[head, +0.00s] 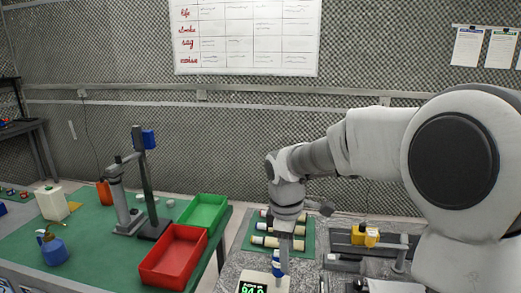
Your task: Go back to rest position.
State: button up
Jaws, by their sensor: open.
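My arm reaches in from the right, and its wrist points down at the lower middle. My gripper (281,249) is open, just above a small blue-topped object (277,264). Its fingers are small and partly hidden, so I cannot tell whether they touch the object. The object is on or just behind a white device (274,284) with a green lit display, cut off by the bottom edge of the picture.
Several cylinders lie on a green mat (306,226) behind my gripper. A yellow item (366,237) stands to the right. On the left green table are a red bin (174,254), a green bin (204,212), a dark stand (150,190) and a blue bottle (53,248).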

jog(key=s+d+r+m+t, duration=0.1)
jog(key=s+d+r+m, duration=0.1)
jog(key=s+m, duration=0.3)
jog(key=s+d+r+m+t, duration=0.2)
jog(key=s+d+r+m, duration=0.1)
jog(key=s, duration=0.6)
jog(key=s+d+r+m+t, duration=0.1)
jog(key=s+d+r+m, duration=0.1)
jog(key=s+r+m, duration=0.2)
jog(key=shift+s+d+m+t+y, duration=0.3)
jog(key=shift+s+d+m+y, duration=0.1)
jog(key=shift+s+m, duration=1.05)
jog(key=shift+s, duration=0.1)
dwell(1.1)
